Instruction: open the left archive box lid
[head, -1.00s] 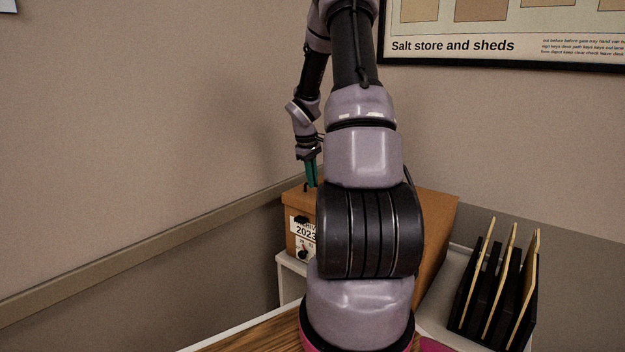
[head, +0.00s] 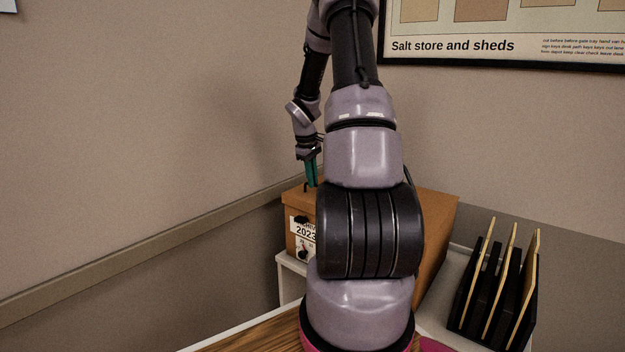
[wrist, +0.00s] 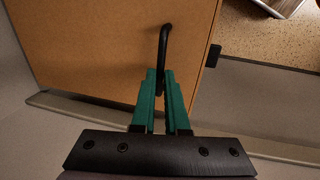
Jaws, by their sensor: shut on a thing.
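The archive box (head: 440,225) is brown, with a white "2023" label on its front, and it stands behind my arm in the head view. My arm hides its middle. Its lid (wrist: 100,40) fills the upper left of the wrist view and looks flat and closed. A black bar handle (wrist: 163,48) stands on the lid near one edge. My gripper (wrist: 160,82) has green fingers, shut on the near end of this handle. In the head view my gripper (head: 312,172) points down at the box's left top edge.
A black file rack (head: 497,290) with several upright tan folders stands to the right of the box. Walls close in at the left and behind. A framed poster (head: 500,40) hangs above. A wooden desk top (head: 260,338) lies in front.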

